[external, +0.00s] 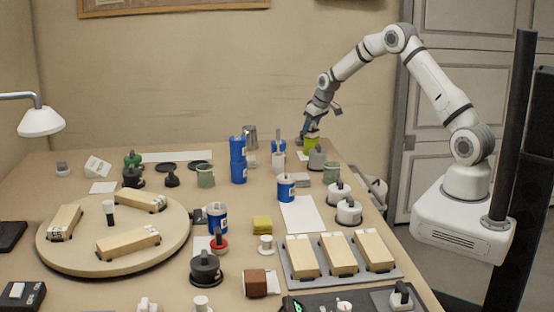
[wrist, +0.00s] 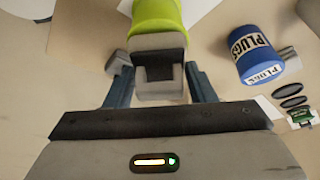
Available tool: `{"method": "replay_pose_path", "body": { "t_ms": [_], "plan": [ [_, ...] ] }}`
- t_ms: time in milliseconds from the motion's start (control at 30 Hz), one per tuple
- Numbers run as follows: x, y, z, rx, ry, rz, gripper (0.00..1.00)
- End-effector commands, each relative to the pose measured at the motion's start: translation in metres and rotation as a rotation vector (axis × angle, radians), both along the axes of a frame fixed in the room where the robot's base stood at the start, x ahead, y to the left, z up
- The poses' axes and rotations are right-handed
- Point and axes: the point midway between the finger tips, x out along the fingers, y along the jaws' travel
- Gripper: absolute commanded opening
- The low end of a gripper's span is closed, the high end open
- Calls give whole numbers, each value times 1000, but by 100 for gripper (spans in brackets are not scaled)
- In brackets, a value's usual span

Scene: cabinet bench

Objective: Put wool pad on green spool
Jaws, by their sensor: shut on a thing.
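My gripper (external: 309,128) is at the back right of the bench, pointing down. In the wrist view its fingers (wrist: 159,90) are shut on a pale grey block (wrist: 158,84) with a dark notch. A bright yellow-green round piece (wrist: 157,14) adjoins the block; it also shows just below my gripper in the external view (external: 311,143). I cannot tell whether the two are joined, or which piece is the wool pad. Two dull green spool-like pieces stand on the bench, one at right (external: 331,173) and one near the middle (external: 205,177).
A grey rounded piece (external: 316,160) stands just below my gripper. A blue PLUGS can (wrist: 256,54) is close by at right in the wrist view. Stacked blue cans (external: 238,160), white-lidded pots (external: 338,193) and a wooden turntable (external: 80,256) crowd the bench.

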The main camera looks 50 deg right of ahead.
Motion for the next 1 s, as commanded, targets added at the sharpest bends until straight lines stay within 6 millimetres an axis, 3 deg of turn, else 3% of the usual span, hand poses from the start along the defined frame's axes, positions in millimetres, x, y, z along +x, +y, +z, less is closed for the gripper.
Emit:
{"method": "replay_pose_path", "body": {
  "t_ms": [67,100,367,733,1000],
  "plan": [
    [0,0,-4,0,0,0,28],
    [0,0,-4,0,0,0,51],
    [0,0,-3,0,0,0,72],
    [-2,0,6,-1,-2,0,72],
    [-23,0,57,-1,-3,1,72]
  ]
}}
